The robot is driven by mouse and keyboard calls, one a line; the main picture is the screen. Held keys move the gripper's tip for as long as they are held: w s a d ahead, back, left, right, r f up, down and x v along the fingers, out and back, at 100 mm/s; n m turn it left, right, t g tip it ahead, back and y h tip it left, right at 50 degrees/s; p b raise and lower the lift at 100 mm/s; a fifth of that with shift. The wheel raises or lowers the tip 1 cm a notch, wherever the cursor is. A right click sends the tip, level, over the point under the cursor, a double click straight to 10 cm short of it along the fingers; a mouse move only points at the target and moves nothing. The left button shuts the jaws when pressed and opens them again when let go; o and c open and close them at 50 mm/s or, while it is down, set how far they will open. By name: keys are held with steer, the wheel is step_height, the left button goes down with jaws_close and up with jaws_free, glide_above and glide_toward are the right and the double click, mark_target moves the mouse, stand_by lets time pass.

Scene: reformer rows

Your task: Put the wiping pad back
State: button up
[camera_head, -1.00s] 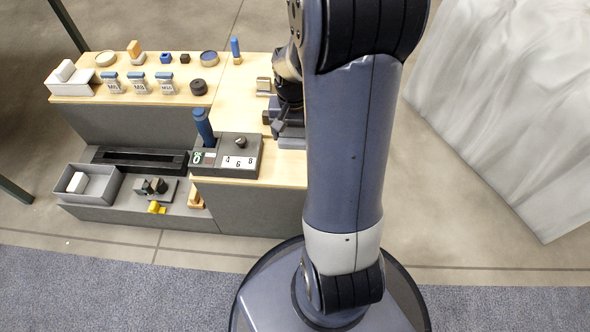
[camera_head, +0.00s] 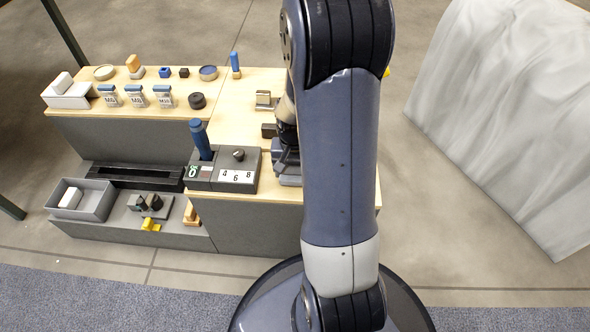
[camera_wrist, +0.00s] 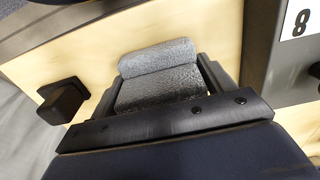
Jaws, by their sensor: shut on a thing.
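The wiping pad (camera_wrist: 158,88), taken to be the grey, rough-textured block with a rolled top edge, sits between the fingers in the wrist view. My gripper (camera_wrist: 165,82) is shut on it, with a dark finger on each side. Pale wood bench top shows around and beyond the pad; whether the pad touches it I cannot tell. In the head view my gripper (camera_head: 288,165) is over the bench's right part, just right of the dial box, mostly behind my arm. The pad cannot be made out there.
A grey box with a dial and number cards (camera_head: 222,170) stands close left of my gripper. A black block on a post (camera_wrist: 63,100) is near it at left in the wrist view. A grey tray (camera_head: 107,203) holds a white block. Several small items line the back.

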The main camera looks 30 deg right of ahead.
steer(key=shift+f, duration=0.15)
steer(key=o, duration=1)
step_height(320, 180, up, 12)
steer(key=p, duration=0.4)
steer(key=shift+a+r+p, duration=0.15)
steer(key=shift+r+p, duration=0.05)
steer(key=shift+p, duration=0.2)
steer(key=shift+f, duration=0.15)
step_height(320, 180, down, 13)
steer(key=b, duration=0.5)
step_height(320, 180, up, 5)
steer(key=shift+f+p, duration=0.15)
steer(key=shift+p, duration=0.8)
